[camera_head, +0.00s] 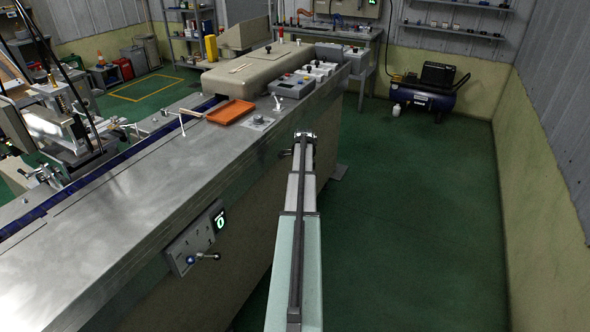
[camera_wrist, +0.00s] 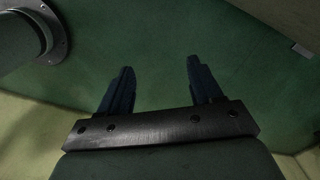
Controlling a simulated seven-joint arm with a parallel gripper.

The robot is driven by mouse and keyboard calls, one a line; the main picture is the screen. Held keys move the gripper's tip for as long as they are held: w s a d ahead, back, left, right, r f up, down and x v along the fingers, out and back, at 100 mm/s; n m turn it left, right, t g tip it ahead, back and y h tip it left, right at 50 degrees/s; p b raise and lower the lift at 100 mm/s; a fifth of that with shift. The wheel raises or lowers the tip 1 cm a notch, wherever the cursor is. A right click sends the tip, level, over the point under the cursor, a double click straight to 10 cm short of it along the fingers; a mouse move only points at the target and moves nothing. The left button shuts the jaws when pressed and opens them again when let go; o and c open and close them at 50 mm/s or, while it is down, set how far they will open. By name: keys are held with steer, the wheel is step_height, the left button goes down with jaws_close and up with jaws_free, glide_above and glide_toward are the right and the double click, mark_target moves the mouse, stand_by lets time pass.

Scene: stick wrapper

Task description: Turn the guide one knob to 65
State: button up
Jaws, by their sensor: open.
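On the machine's side, a grey panel (camera_head: 190,242) carries small markings and a crank handle (camera_head: 204,257) with a bluish hub. A small dark display (camera_head: 220,220) beside it reads 0. A small round knob (camera_head: 257,119) sits on a plate on the machine top, near the orange tray. No readable label shows which control is the guide one knob. My gripper (camera_wrist: 160,78) is open and empty in the wrist view, with its two dark fingers apart over green floor. No control shows in the wrist view. I cannot make out the fingers in the head view.
The long metal machine top (camera_head: 130,215) runs from lower left to the back. An orange tray (camera_head: 231,112) and a grey control box (camera_head: 291,86) lie at its far end. Green floor (camera_head: 410,230) to the right is clear. A blue compressor (camera_head: 430,98) stands by the far wall.

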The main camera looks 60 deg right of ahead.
steer(key=s+d+r+m+t+h, duration=0.1)
steer(key=s+d+r+t+h, duration=0.4)
steer(key=d+r, duration=0.6)
step_height(320, 180, up, 27)
steer(key=n+g, duration=0.7)
steer(key=n, duration=0.2)
glide_above(257, 116)
steer(key=w+a, duration=0.1)
steer(key=a, duration=0.5)
steer(key=x, duration=0.9)
steer(key=w+x, duration=0.1)
steer(key=x, duration=0.3)
steer(key=shift+f, duration=0.5)
steer(key=c, duration=1.1)
